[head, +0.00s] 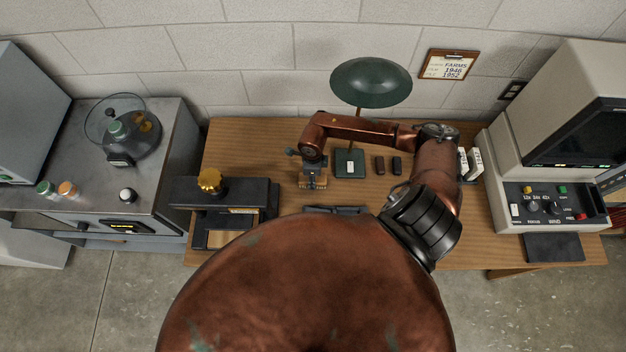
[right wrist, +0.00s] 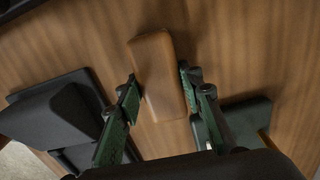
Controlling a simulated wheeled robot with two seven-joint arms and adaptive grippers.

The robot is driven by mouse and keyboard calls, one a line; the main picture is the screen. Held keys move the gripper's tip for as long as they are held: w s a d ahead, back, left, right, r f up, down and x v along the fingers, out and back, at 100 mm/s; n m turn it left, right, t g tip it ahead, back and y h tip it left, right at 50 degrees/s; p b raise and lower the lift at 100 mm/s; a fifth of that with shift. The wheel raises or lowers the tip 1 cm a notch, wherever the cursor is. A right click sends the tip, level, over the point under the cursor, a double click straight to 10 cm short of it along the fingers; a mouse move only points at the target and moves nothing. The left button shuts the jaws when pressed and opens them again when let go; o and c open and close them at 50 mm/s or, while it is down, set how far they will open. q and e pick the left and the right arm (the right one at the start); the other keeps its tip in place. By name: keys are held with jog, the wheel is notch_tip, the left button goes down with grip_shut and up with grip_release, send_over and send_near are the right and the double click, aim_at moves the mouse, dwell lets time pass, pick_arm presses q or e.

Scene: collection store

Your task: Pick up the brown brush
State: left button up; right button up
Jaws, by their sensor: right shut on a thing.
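The brown brush (right wrist: 160,78) is a rounded tan-brown block lying between the two fingers of my right gripper (right wrist: 160,92) in the right wrist view. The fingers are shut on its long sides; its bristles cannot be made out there. In the head view my right gripper (head: 313,175) points down over the wooden table, left of the lamp base, with the brush (head: 313,184) low between its fingers. I cannot tell whether the brush touches the table. My left gripper is not in view.
A green lamp (head: 371,83) stands on a dark green base (head: 349,168) just right of the gripper. A black press with a brass knob (head: 210,181) is at left. Small dark blocks (head: 380,165) lie right of the lamp. A beige reader (head: 550,130) stands at right.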

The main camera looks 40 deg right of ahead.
jog(key=c, duration=0.4)
notch_tip(320, 180, up, 10)
jog(key=shift+b, duration=0.5)
